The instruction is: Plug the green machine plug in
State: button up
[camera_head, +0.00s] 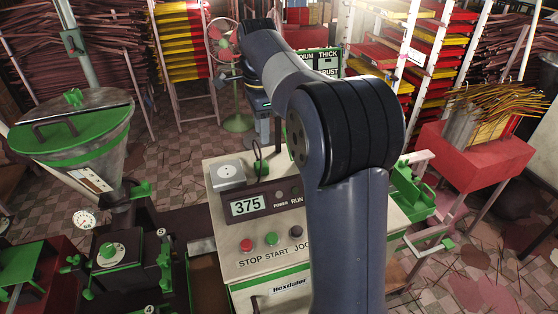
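The cream machine (270,255) stands in front of me, with a display reading 375 and STOP, START and JOG buttons. On its top left is a grey box (228,174) with a round pale face, likely a socket. Just right of it, a thin green looped piece (259,163) stands on the top; I cannot tell whether it is the green plug or its cord. My arm reaches up across the machine and bends away to the back left. My gripper (262,110) is at its far end, small and dark, beyond the machine top; its fingers cannot be made out.
A green-lidded hopper (75,130) with a gauge stands left. Racks of red and yellow trays (186,50) stand behind, near a fan (224,45). A red bin (475,160) of sticks is at right. My arm hides the machine's right side. Sticks litter the tiled floor.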

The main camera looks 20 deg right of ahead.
aim_at(263, 164)
jog(key=shift+a, duration=0.15)
jog(key=shift+o, duration=0.3)
jog(key=shift+o, duration=1.4)
jog(key=shift+f, duration=0.1)
jog(key=shift+o, duration=0.7)
jog(key=shift+f, duration=2.75)
jog(key=shift+f+p, duration=0.5)
jog(key=shift+f, duration=2.1)
jog(key=shift+c, duration=0.4)
